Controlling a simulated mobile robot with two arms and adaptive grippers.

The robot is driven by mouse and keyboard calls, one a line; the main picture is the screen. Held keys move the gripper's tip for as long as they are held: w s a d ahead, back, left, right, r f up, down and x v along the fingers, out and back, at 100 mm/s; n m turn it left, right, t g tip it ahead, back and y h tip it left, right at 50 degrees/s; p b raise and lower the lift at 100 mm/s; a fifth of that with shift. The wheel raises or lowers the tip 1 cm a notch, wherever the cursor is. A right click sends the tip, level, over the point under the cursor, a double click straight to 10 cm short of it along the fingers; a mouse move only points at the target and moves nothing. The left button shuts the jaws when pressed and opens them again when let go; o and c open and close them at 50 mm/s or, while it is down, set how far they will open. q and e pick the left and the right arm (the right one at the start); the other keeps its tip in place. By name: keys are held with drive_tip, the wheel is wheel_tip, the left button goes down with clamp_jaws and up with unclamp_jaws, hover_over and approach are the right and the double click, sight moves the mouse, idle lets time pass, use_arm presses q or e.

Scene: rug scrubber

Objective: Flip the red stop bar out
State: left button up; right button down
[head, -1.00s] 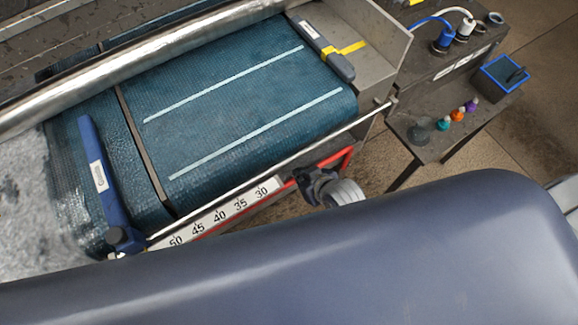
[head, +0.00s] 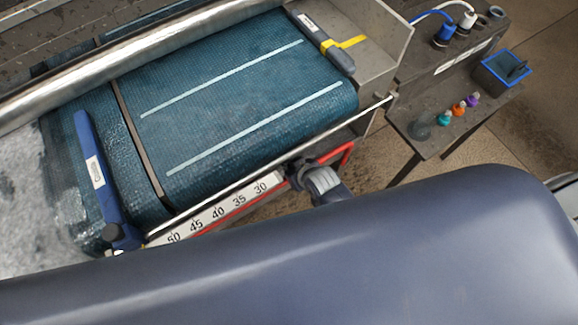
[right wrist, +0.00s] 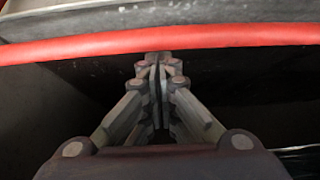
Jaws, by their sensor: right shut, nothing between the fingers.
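The red stop bar (head: 347,154) runs along the front edge of the machine, under the belt, beside the white number scale (head: 218,212). Its right end bends up toward the frame. In the right wrist view the red bar (right wrist: 160,42) crosses the whole width, just beyond my fingertips. My right gripper (head: 291,170) is at the bar, near the scale's right end, and hides part of it. In the right wrist view the gripper (right wrist: 158,62) is shut and empty, its tips close to the bar's lower edge; I cannot tell if they touch. My left gripper is not in view.
A side table (head: 425,140) with small bottles and a blue-rimmed box (head: 502,70) stands at right. Floor shows between.

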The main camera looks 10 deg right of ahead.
idle(0.4)
drive_tip(key=s+d+t, duration=0.2)
drive_tip(key=s, duration=0.4)
drive_tip(key=shift+s+f+y+p, duration=0.2)
drive_tip(key=shift+f+y+p, duration=0.1)
drive_tip(key=shift+f, duration=0.15)
